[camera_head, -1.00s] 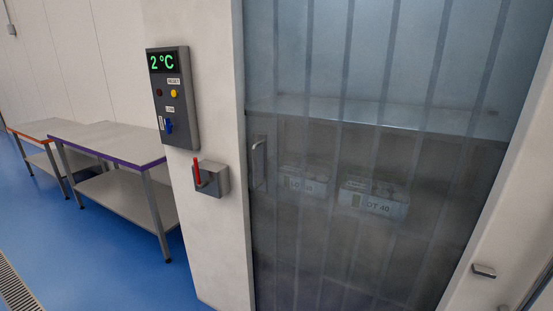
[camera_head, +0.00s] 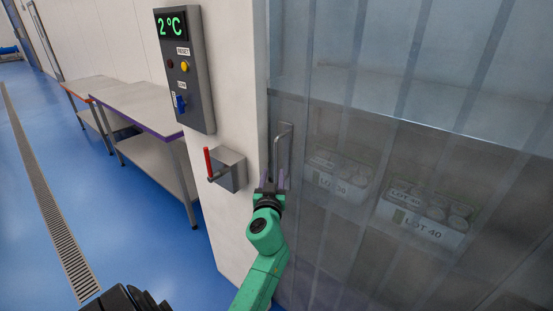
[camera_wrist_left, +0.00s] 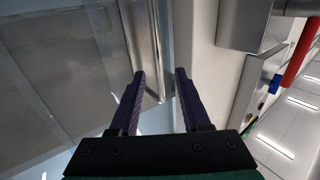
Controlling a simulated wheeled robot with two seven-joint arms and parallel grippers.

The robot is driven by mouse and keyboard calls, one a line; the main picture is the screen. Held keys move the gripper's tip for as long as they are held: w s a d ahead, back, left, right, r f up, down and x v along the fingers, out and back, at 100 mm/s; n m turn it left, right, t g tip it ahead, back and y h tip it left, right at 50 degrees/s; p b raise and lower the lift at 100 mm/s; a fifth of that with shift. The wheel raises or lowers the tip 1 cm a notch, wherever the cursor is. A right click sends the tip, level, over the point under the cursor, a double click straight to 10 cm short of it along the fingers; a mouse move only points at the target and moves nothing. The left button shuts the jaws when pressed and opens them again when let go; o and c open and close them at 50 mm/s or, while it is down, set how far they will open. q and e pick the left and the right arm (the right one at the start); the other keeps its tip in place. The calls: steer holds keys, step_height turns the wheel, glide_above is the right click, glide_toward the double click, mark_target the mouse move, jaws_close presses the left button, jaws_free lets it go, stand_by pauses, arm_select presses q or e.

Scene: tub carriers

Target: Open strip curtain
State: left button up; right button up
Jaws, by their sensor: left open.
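The strip curtain (camera_head: 335,110), hanging translucent strips, fills the doorway on the right and hangs closed. A grey metal handle (camera_head: 284,150) stands upright at its left edge; it also shows in the left wrist view (camera_wrist_left: 143,40). My left gripper (camera_head: 271,182), on a green arm, is at the lower end of the handle. In the left wrist view its dark fingers (camera_wrist_left: 160,74) are open, with the lower part of the handle at the gap between them. I cannot tell whether they touch it. My right gripper is not in view.
A grey box with a red lever (camera_head: 228,170) sticks out from the wall just left of the handle. A control panel (camera_head: 185,75) reading 2 °C is above it. Labelled tubs (camera_head: 425,215) show behind the strips. Steel tables (camera_head: 140,105) stand left; blue floor is clear.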

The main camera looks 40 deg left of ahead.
mark_target(276, 165)
arm_select(q)
steer(key=x, duration=0.4)
steer(key=f+x, duration=0.1)
steer(key=x, duration=0.2)
steer(key=shift+w+d, duration=0.1)
steer(key=shift+w, duration=0.1)
steer(key=shift+r, duration=0.2)
steer(key=shift+f, duration=0.1)
jaws_close()
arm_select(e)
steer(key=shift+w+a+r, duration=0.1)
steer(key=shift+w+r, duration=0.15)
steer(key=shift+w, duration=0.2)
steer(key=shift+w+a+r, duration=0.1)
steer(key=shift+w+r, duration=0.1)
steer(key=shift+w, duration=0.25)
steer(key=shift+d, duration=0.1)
